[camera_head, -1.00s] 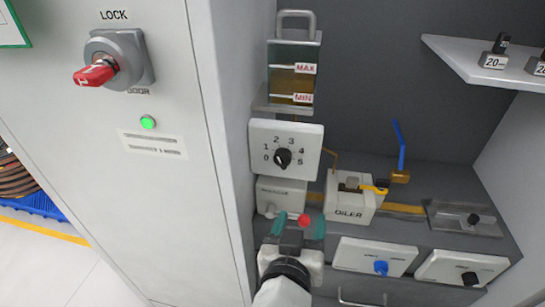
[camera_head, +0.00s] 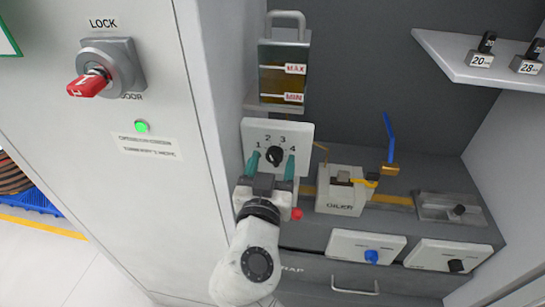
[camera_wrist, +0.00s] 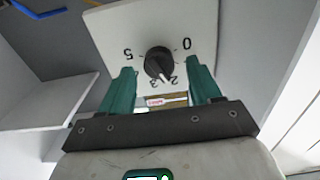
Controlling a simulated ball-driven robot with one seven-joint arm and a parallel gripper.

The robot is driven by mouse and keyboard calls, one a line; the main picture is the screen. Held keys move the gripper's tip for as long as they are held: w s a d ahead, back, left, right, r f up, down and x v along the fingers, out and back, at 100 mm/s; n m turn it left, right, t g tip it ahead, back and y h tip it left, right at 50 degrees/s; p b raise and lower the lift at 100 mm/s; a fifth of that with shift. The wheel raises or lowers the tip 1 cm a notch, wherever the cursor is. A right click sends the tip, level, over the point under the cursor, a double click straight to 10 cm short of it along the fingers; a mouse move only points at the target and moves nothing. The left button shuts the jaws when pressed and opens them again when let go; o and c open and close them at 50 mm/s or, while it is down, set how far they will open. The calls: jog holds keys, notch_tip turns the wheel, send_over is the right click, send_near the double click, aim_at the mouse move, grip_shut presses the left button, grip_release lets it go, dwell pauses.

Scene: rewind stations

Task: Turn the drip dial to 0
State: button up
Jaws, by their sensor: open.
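The drip dial is a black knob (camera_head: 274,156) on a white plate (camera_head: 304,132) numbered 0 to 5. The wrist view shows the knob (camera_wrist: 159,60) upside down, its white pointer line between 2 and 3. My gripper (camera_head: 271,163) is in front of the plate with its teal fingers open, one on each side of the knob. In the wrist view my gripper (camera_wrist: 158,80) shows a gap between each finger and the knob. Nothing is held. The fingers hide the 0 and 5 in the head view.
An oil reservoir (camera_head: 285,75) marked MAX and MIN stands above the plate. The oiler box (camera_head: 341,195) with a blue lever (camera_head: 389,138) is to the right. Lower panels carry a blue knob (camera_head: 371,256) and a black knob (camera_head: 456,265). The cabinet wall (camera_head: 205,100) is close on the left.

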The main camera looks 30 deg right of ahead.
jog(key=shift+w+d, duration=0.25)
jog(key=shift+w, duration=0.1)
jog(key=c, duration=1)
jog(key=shift+c, duration=0.2)
